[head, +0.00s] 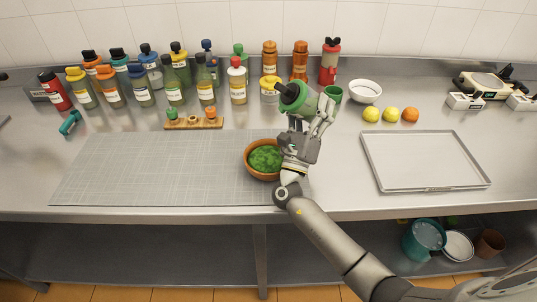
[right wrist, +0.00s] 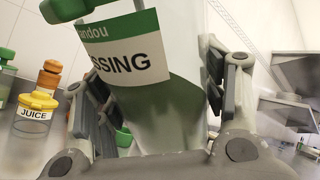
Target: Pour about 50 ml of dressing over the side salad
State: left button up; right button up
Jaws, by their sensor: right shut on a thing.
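The side salad (head: 265,158) is a heap of green leaves in a brown bowl (head: 248,168) near the front of the counter. My right gripper (head: 314,117) is shut on the dressing bottle (head: 303,103), a pale bottle with green parts. The bottle is tilted, with its dark top end toward the upper left in the head view, beyond the bowl. No stream of dressing shows. In the right wrist view the bottle (right wrist: 185,100) fills the middle between the fingers, with "SSING" readable on its label. My left gripper is not in view.
Several sauce bottles (head: 140,85) stand along the back, with a yellow-lidded juice jar (head: 270,90) behind the held bottle. A grey mat (head: 150,170) lies left of the bowl. A white bowl (head: 365,91), fruit (head: 391,115) and an empty tray (head: 425,160) stand right.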

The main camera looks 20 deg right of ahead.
jog(key=shift+r+n+t+y, duration=0.15)
jog(key=shift+n+t+y, duration=0.45)
jog(key=shift+n+t, duration=0.2)
dwell(1.2)
jog(key=shift+r+n+t, duration=0.15)
jog(key=shift+n+t, duration=0.15)
jog(key=shift+n, duration=0.1)
dwell(0.8)
